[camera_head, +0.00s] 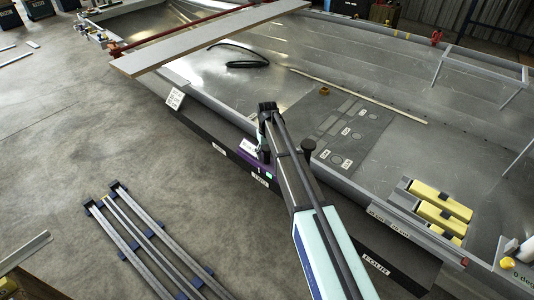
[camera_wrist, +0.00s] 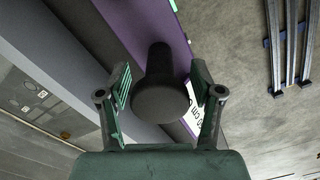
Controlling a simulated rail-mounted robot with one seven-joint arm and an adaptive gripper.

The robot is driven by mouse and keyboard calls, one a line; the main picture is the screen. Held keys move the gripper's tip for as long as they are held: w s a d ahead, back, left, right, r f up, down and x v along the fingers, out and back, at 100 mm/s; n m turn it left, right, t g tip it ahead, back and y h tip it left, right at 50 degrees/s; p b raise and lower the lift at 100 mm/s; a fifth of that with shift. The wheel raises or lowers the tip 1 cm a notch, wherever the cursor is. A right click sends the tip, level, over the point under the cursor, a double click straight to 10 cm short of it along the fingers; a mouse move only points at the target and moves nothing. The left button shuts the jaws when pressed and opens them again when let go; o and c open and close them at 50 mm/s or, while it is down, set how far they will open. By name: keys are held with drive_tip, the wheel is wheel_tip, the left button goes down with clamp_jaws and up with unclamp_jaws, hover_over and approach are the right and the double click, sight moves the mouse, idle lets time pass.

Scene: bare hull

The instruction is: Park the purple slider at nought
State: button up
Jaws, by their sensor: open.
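The purple slider (camera_head: 247,148) sits on the dark rail (camera_head: 222,143) along the near edge of the hull, partly hidden by my arm. In the wrist view the purple slider (camera_wrist: 143,20) carries a dark round knob (camera_wrist: 160,92). My gripper (camera_wrist: 161,88) is open, with one finger on each side of the knob and visible gaps between. In the head view my gripper (camera_head: 264,148) is over the slider. The rail bears small white labels; one further along reads FOUR (camera_head: 376,264). I cannot read the others surely, nor tell which marks nought.
A long board (camera_head: 200,40) lies across the hull toward the back left. Yellow blocks (camera_head: 440,212) sit in a holder at the right. Metal rails on blue supports (camera_head: 150,240) lie on the floor at lower left. The floor at left is largely clear.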

drive_tip(key=shift+c, duration=0.3)
clamp_jaws()
